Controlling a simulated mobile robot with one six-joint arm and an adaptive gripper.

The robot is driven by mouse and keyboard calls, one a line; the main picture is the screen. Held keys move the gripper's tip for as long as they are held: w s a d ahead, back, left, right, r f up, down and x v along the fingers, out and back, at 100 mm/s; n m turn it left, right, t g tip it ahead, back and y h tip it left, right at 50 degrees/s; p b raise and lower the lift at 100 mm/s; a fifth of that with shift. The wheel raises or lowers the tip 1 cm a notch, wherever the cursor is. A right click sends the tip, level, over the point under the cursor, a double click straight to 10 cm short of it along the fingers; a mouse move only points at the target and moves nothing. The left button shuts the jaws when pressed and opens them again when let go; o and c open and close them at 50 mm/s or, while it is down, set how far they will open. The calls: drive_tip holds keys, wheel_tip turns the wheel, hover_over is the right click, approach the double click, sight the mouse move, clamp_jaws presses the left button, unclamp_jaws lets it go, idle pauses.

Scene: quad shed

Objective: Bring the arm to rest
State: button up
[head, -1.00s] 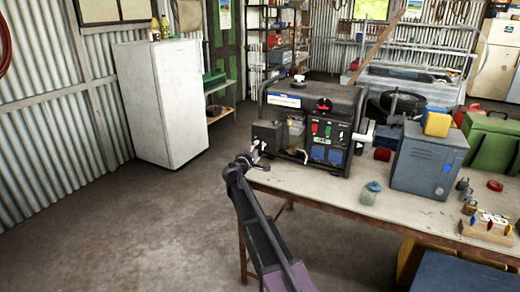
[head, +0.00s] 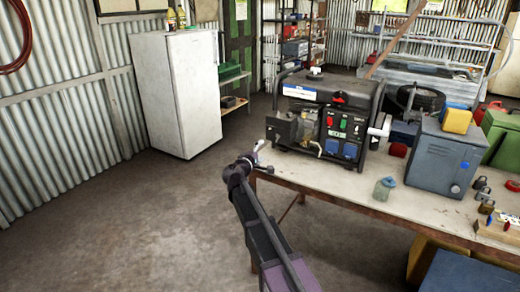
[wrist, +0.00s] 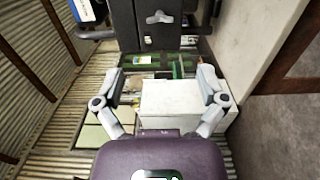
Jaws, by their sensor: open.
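My arm reaches up from the bottom of the head view, with my gripper (head: 260,148) near the left front corner of the workbench (head: 345,190). The gripper is small there and lies close in front of the generator's left side. In the wrist view my gripper (wrist: 159,72) has its two grey fingers spread wide with nothing held between them. Whether any part of it touches the bench or the generator cannot be told.
A white fridge (head: 180,95) stands by the corrugated wall at the left. The concrete floor (head: 120,225) left of the bench is clear.

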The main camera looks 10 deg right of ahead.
drive_tip(key=s+d+f+m+g+y, duration=0.2)
drive_tip(key=s+d+f+m+g, duration=0.7)
drive_tip(key=s, duration=0.7)
drive_tip(key=s+d+f+g+y, duration=0.2)
drive_tip(key=s+f+g+y, duration=0.15)
drive_tip(key=s+f, duration=0.55)
drive_tip(key=s+a+m+g+y, duration=0.2)
drive_tip(key=s+a+y, duration=0.25)
drive_tip(key=s, duration=0.65)
wheel_tip(320, 180, up, 14)
drive_tip(key=p, duration=1.5)
drive_tip(key=shift+w+d+r+y, duration=0.2)
drive_tip(key=shift+d+y, duration=0.1)
drive_tip(key=shift+d, duration=0.1)
drive_tip(key=shift+f, duration=0.1)
drive_tip(key=shift+c, duration=0.2)
